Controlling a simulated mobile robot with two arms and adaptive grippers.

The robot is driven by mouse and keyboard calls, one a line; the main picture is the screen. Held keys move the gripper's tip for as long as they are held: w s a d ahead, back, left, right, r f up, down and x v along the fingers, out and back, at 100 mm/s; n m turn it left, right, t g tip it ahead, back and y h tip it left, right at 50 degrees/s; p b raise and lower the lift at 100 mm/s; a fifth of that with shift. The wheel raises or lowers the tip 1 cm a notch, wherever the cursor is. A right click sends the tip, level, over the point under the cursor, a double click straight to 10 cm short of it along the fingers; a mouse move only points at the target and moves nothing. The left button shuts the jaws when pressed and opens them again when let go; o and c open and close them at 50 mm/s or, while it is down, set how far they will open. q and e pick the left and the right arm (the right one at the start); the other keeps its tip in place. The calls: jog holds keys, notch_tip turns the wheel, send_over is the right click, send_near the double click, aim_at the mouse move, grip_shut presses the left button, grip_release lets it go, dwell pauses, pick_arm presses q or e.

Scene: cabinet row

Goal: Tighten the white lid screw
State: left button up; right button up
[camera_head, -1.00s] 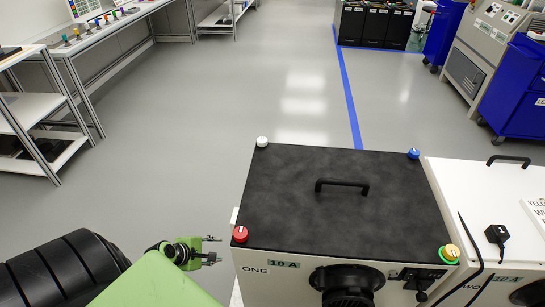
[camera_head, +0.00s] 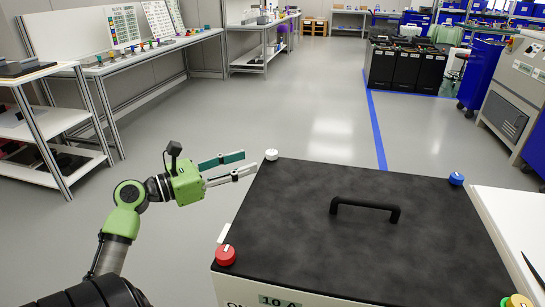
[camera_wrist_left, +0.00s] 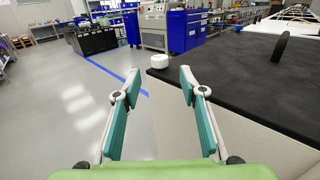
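The white lid screw (camera_head: 271,155) sits at the far left corner of the black lid (camera_head: 320,240) of the cabinet marked 10 A. My left gripper (camera_head: 249,162) is open and empty, just left of the white screw, with its fingers pointing toward it. In the left wrist view the white screw (camera_wrist_left: 159,61) shows beyond and between the open fingertips (camera_wrist_left: 157,76), apart from both. My right gripper is not in view.
A red screw (camera_head: 225,255) is at the near left corner, a blue one (camera_head: 457,179) at the far right. A black handle (camera_head: 365,207) rises from the lid. Another white cabinet (camera_head: 510,225) stands at right. The floor left of the cabinet is clear.

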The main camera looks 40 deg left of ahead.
aim_at(267, 155)
pick_arm(q)
jog(key=b+x, duration=0.1)
jog(key=x, duration=0.8)
jog(key=shift+w+f, duration=0.1)
jog(key=shift+w, duration=0.05)
grip_shut()
